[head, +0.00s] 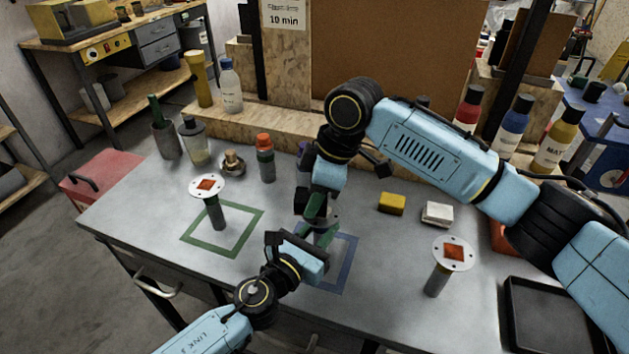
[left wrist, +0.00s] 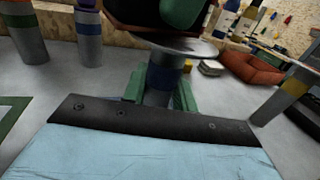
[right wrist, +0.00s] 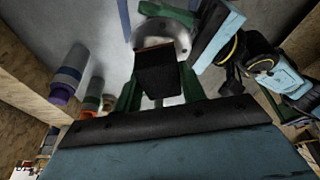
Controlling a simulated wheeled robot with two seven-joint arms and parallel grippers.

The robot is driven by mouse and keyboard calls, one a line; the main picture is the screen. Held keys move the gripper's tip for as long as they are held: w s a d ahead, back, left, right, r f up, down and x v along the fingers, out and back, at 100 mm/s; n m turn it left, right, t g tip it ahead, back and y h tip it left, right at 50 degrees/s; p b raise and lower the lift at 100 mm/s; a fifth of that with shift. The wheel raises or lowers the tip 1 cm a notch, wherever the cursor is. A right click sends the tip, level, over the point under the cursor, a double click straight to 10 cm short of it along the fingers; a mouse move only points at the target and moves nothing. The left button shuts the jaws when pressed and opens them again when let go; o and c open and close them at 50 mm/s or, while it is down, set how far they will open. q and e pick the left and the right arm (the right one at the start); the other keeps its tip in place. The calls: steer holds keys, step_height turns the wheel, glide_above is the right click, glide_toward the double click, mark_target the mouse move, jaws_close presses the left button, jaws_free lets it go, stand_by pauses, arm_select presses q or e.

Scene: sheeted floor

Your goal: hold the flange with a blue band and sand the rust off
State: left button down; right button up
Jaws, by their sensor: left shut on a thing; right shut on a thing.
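The flange with a blue band (left wrist: 165,78) stands upright at the blue square outline (head: 349,268). My left gripper (head: 322,236) is shut around its neck, below the disc (left wrist: 188,46). My right gripper (head: 316,206) is above the disc, shut on a dark block (right wrist: 158,78). The block is over the disc and hides part of it in the right wrist view; I cannot tell whether they touch. The disc part that shows in the right wrist view (right wrist: 165,36) looks grey. Rust under the block is hidden.
A rust-topped flange (head: 208,187) stands in the green square outline (head: 190,238). Another rust-topped flange (head: 453,254) stands at the right, near a black tray (head: 512,325). A yellow block (head: 392,204) and a white block (head: 437,213) lie behind. Bottles and containers line the back left.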

mark_target(329, 214)
steer(key=shift+s+d+f, duration=0.1)
steer(key=shift+s+d, duration=0.1)
steer(key=shift+d, duration=0.4)
steer(key=shift+s+d+f, duration=0.1)
steer(key=shift+s+d, duration=0.15)
steer(key=shift+d, duration=0.4)
steer(key=shift+s+d+f, duration=0.1)
steer(key=shift+s+d, duration=0.1)
steer(key=shift+d, duration=0.4)
steer(key=shift+c, duration=0.3)
steer(key=shift+w+a+r, duration=0.1)
steer(key=shift+w+a, duration=0.1)
steer(key=shift+a, duration=0.45)
steer(key=shift+w+a+f, duration=0.1)
steer(key=shift+w+a, duration=0.15)
steer(key=shift+a, duration=0.4)
steer(key=shift+w+a+r, duration=0.1)
steer(key=shift+w+a, duration=0.1)
steer(key=shift+a, duration=0.45)
steer(key=shift+d+r, duration=0.1)
steer(key=shift+r, duration=3.9)
arm_select(q)
steer(key=c, duration=1)
jaws_free()
steer(key=shift+c, duration=0.2)
